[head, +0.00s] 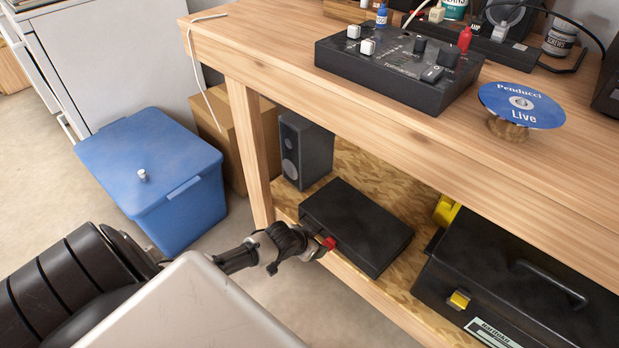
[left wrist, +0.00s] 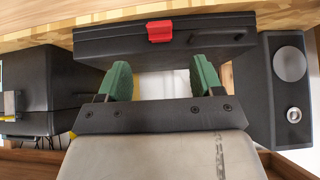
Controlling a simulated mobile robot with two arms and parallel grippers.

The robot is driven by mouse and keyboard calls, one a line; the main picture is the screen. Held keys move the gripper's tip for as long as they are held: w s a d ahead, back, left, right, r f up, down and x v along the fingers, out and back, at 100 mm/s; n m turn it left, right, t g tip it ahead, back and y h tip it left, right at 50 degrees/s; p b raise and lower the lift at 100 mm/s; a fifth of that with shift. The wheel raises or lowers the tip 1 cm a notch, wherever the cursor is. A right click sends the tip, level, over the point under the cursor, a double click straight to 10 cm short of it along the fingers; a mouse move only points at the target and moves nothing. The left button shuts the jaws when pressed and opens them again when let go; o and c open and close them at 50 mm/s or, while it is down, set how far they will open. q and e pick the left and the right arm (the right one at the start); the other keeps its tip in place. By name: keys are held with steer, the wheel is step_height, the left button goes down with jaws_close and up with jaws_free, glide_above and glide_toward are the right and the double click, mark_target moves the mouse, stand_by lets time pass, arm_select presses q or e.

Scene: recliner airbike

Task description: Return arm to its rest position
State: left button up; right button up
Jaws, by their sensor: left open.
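My left arm comes in from the lower left of the head view, and its dark wrist end (head: 285,246) is in front of the lower shelf. In the left wrist view my left gripper (left wrist: 158,76) is open, with two green fingers apart and nothing between them. A black case (head: 358,226) with a red latch (head: 328,243) lies on the shelf, just beyond the wrist end. In the left wrist view the case (left wrist: 205,40) and its latch (left wrist: 160,31) lie past the fingertips; I cannot tell whether they touch the case. My right gripper is not in view.
The wooden workbench (head: 400,125) overhangs the shelf and holds a black mixer (head: 400,68) and a blue disc (head: 520,104). A speaker (head: 304,150) and a black toolbox (head: 530,280) flank the case. A blue bin (head: 150,170) stands left of the bench leg.

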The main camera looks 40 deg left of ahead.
arm_select(q)
steer(key=shift+v, duration=0.8)
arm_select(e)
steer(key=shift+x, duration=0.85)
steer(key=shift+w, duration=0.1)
